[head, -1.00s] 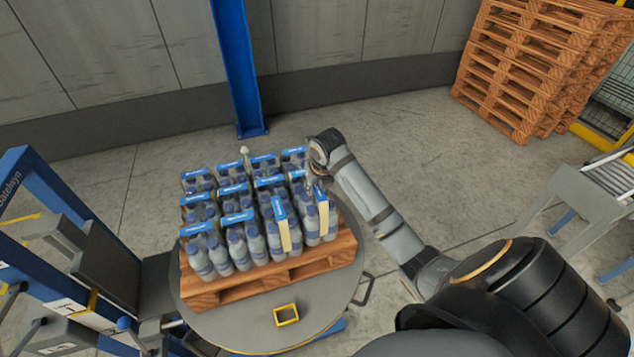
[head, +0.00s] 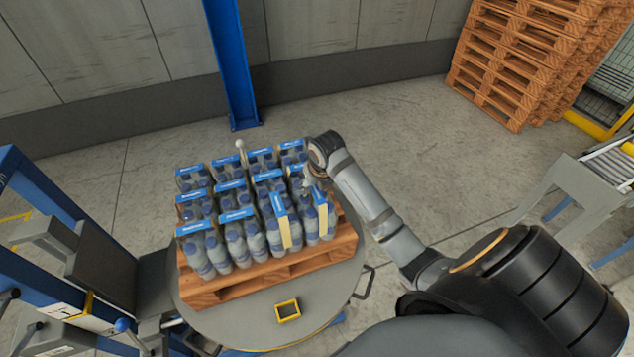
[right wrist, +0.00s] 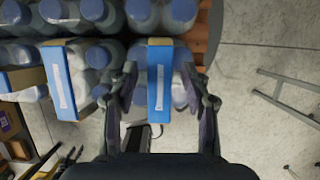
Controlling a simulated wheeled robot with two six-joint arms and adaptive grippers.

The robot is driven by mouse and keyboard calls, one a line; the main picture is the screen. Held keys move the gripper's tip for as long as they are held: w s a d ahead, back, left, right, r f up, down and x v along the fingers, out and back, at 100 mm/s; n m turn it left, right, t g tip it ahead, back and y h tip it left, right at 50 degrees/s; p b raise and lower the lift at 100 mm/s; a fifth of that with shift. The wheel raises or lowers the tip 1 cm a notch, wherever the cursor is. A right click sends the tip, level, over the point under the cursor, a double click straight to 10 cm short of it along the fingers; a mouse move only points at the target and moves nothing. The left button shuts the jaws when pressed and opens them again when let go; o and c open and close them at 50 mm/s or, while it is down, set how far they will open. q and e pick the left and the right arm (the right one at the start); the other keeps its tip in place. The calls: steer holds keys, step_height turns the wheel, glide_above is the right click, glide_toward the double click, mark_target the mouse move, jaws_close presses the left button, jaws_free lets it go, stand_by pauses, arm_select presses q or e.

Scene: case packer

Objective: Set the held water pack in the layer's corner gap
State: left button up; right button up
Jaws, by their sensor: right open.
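The water pack (head: 322,215), clear bottles with dark blue caps and a blue and cream carry strip, stands upright at the near right corner of the layer on the wooden pallet (head: 345,246). Another pack (head: 280,225) stands close to its left. My right gripper (head: 312,186) is above the corner pack. In the right wrist view my right gripper (right wrist: 159,82) is open, one finger on each side of the pack's blue strip (right wrist: 158,90). The pack's base is partly hidden, so I cannot tell its exact seating. My left gripper is not in view.
Several other packs (head: 236,214) fill the layer. The pallet rests on a round grey turntable (head: 235,325) with a yellow square frame (head: 288,311) on it. A blue post (head: 232,70) stands behind; stacked pallets (head: 510,65) and a conveyor (head: 600,165) are to the right.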

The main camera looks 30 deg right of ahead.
steer(key=b+v, duration=0.2)
steer(key=v, duration=0.6)
steer(key=shift+b, duration=0.3)
arm_select(q)
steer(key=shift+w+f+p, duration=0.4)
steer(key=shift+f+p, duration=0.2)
steer(key=shift+p, duration=0.25)
arm_select(e)
steer(key=v, duration=0.3)
steer(key=shift+s, duration=0.1)
